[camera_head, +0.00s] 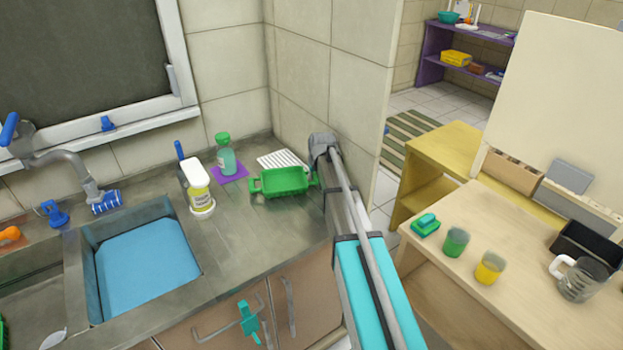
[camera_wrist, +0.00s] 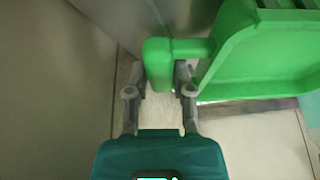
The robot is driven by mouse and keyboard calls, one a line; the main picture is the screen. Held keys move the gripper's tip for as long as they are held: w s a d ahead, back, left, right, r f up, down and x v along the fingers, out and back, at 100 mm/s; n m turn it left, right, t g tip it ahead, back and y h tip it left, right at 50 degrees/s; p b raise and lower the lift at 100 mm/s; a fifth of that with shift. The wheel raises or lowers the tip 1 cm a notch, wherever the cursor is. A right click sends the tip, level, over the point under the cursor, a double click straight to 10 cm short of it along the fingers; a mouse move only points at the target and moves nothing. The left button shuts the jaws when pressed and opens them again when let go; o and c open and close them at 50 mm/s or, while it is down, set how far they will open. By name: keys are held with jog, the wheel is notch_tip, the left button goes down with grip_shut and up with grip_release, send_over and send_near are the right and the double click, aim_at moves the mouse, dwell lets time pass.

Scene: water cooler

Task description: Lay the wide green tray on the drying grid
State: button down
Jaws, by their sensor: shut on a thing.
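The wide green tray (camera_head: 283,181) is at the back right of the counter, in front of the white slatted drying grid (camera_head: 281,159) and hiding its near part. I cannot tell whether the tray is raised or touching the counter. My gripper (camera_wrist: 162,76) is shut on the tray's end handle in the wrist view, with one grey finger on each side of it. The tray's body (camera_wrist: 262,62) extends to the right there. In the head view my arm hides the gripper.
A teal soap bottle (camera_head: 227,160) stands on a purple mat left of the grid. A yellow-labelled bottle (camera_head: 200,190) stands nearer the sink (camera_head: 148,262). The tiled wall (camera_head: 335,75) rises close behind and right of the grid. Counter in front of the tray is clear.

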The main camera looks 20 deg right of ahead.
jog(key=shift+f, duration=0.2)
jog(key=shift+c, duration=2.4)
grip_release()
jog(key=shift+r, duration=0.25)
jog(key=p+v, duration=1.1)
jog(key=v, duration=0.1)
jog(key=s+a+g, duration=0.2)
jog(key=s+a, duration=0.3)
jog(key=s, duration=0.8)
jog(key=s+a+f+n+g, duration=0.1)
jog(key=s+a, duration=0.4)
jog(key=s, duration=0.8)
jog(key=shift+f+g, duration=0.2)
jog(key=shift+g, duration=0.6)
